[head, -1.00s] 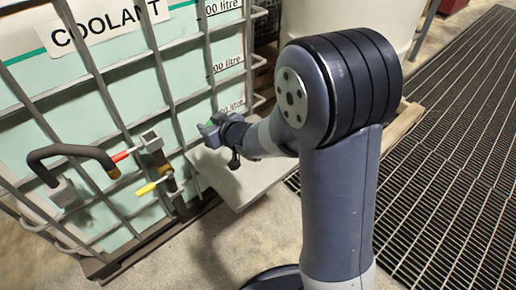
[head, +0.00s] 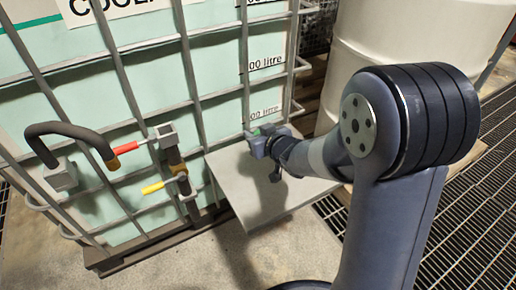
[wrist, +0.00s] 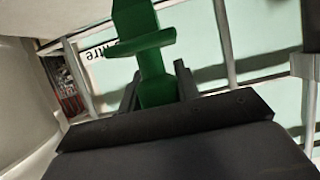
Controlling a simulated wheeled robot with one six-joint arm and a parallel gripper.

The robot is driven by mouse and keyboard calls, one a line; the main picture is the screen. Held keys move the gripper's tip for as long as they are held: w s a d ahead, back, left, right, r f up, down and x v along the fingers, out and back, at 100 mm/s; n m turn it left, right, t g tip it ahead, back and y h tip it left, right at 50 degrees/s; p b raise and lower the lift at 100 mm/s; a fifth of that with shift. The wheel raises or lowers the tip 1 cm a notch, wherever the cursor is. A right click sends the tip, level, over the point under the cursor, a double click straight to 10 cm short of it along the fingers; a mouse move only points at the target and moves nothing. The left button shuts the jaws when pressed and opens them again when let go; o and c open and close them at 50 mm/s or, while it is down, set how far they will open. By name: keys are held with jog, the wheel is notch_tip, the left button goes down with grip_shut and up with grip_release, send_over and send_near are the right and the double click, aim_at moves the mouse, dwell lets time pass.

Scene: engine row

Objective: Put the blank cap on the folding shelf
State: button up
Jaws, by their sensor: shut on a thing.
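The blank cap is a green piece with a flat tab and a rounded flange (wrist: 150,65), seen close in the wrist view. The folding shelf (head: 255,195) is a flat grey plate standing out from the caged coolant tank. My gripper is over the shelf's back part, near the cage bars. The head view does not clearly show how high the cap is above the plate. The shelf's right part is hidden behind my arm.
The tank's cage bars (head: 195,60) stand right behind the shelf. A white drum (head: 375,50) stands at the back right. The shelf's front is bare.

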jog(key=shift+f+b, duration=0.85)
jog(key=shift+f, duration=1.15)
jog(key=shift+f, duration=0.15)
jog(key=o, duration=1)
jog(key=shift+r, duration=0.2)
jog(key=p+v, duration=0.3)
jog(key=v, duration=0.9)
jog(key=shift+p, duration=0.35)
